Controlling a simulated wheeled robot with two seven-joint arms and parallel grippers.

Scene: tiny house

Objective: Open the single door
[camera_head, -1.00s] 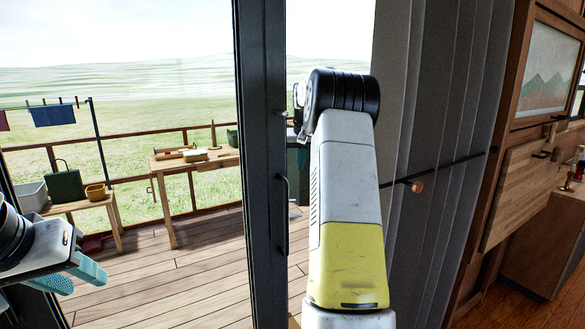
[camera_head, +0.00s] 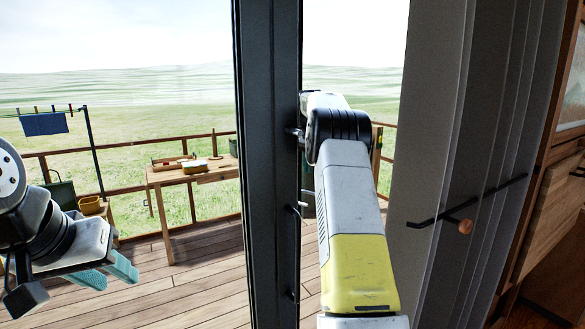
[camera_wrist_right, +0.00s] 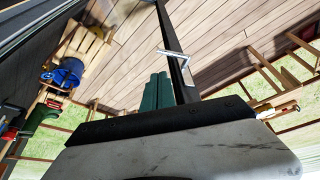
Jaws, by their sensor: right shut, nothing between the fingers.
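The single door (camera_head: 267,180) is a glass panel in a dark frame, with a slim black handle (camera_head: 292,250) on its edge. It stands partly open, with a gap between its edge and the grey wall. My right arm reaches through this gap. In the head view my right gripper is hidden behind its own wrist. In the right wrist view my right gripper (camera_wrist_right: 157,92) shows teal fingers together and empty, beside the dark door edge (camera_wrist_right: 177,75) and a metal handle (camera_wrist_right: 172,54). I cannot tell whether they touch the door. My left gripper (camera_head: 107,273) is open and empty at the left.
A grey ribbed wall (camera_head: 440,130) with a black rod and wooden knob (camera_head: 465,227) stands right of the gap. Outside is a plank deck (camera_head: 190,290) with a wooden table (camera_head: 195,176) and a railing. The deck beyond the door has free floor.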

